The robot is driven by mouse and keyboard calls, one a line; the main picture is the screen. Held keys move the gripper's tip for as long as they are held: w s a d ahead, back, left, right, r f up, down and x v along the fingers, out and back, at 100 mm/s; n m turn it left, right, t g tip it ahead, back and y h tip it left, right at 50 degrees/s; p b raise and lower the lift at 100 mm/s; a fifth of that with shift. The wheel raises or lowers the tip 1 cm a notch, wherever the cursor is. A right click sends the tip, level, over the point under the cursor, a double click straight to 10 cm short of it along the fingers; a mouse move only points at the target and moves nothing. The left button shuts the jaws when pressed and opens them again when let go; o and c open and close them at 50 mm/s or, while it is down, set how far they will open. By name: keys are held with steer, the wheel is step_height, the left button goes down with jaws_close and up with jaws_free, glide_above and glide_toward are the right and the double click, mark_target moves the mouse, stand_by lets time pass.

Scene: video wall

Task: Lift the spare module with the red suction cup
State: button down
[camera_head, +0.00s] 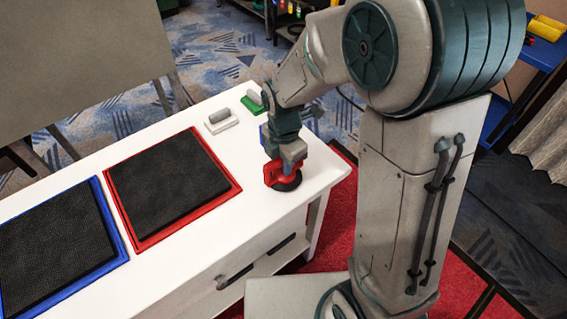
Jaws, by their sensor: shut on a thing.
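The red suction cup (272,177) is near the right end of the white table, with its dark round base low at the tabletop. My gripper (285,160) points down and is shut on its red handle, covering part of it. Whether the base touches the table is hard to tell. Two dark square modules lie to the left, one in a red-edged frame (232,190) and one in a blue-edged frame (123,252). The dark module in the red frame (170,185) is nearer the cup. Nothing marks which one is the spare.
A white block with a grey top (221,120) and a green one (252,103) stand at the table's back edge. A bit of blue shows behind my gripper. Bare white tabletop (215,240) lies in front of the red frame. A large grey panel (75,50) stands behind.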

steer(key=r, duration=0.1)
steer(key=d+r, duration=0.1)
steer(key=r, duration=0.2)
steer(key=shift+s+d+r, duration=0.1)
steer(key=shift+d+r, duration=0.15)
steer(key=shift+r, duration=0.15)
steer(key=s+d+r, duration=0.2)
steer(key=d+r, duration=0.4)
steer(key=d, duration=0.4)
steer(key=shift+s+p, duration=0.15)
steer(key=shift+p, duration=0.15)
stand_by(0.8)
